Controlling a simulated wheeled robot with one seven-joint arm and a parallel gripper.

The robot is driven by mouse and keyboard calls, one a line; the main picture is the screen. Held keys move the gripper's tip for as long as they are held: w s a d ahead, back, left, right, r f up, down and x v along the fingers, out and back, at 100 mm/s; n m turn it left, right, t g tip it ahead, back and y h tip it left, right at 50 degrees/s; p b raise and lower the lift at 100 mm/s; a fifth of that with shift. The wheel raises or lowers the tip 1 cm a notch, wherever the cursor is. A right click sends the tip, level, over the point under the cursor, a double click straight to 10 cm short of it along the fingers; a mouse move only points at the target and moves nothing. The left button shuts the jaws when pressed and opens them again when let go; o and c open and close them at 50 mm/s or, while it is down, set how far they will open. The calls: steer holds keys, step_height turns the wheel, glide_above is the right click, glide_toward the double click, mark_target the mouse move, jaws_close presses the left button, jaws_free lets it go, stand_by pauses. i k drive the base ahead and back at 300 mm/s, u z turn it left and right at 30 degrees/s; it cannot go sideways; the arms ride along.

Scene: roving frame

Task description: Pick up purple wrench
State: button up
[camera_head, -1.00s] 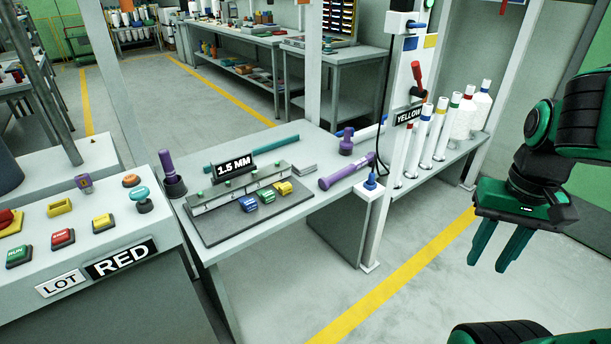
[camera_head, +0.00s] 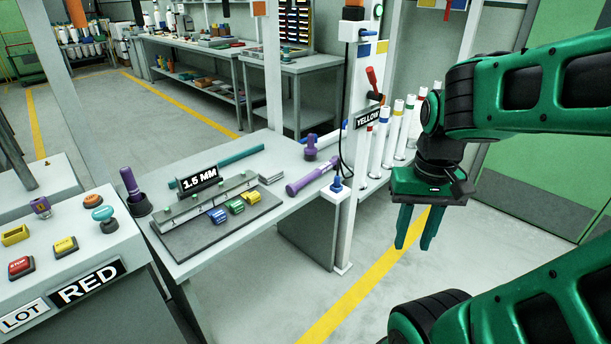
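A purple bar-like tool (camera_head: 311,178) with thicker ends lies near the right edge of the workbench (camera_head: 207,249); it may be the wrench, but its jaw shape is too small to make out. Two other purple things are near: a purple handle (camera_head: 129,183) standing upright in a dark holder at the bench's left, and a purple knobbed piece (camera_head: 310,149) upright at its back right. My gripper (camera_head: 412,246) hangs right of the bench over the floor, fingers pointing down, apart and empty. It is clear of all the purple things.
A grey fixture with blue, green and yellow clips (camera_head: 235,206) and a 1.5 MM sign (camera_head: 199,179) occupy the bench. A white post (camera_head: 347,225) stands between the bench and my gripper. A button console (camera_head: 80,270) is at left. The floor below my gripper is open.

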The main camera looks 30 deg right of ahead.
mark_target(291, 189)
steer(key=i, duration=0.95)
steer(key=z, duration=0.1)
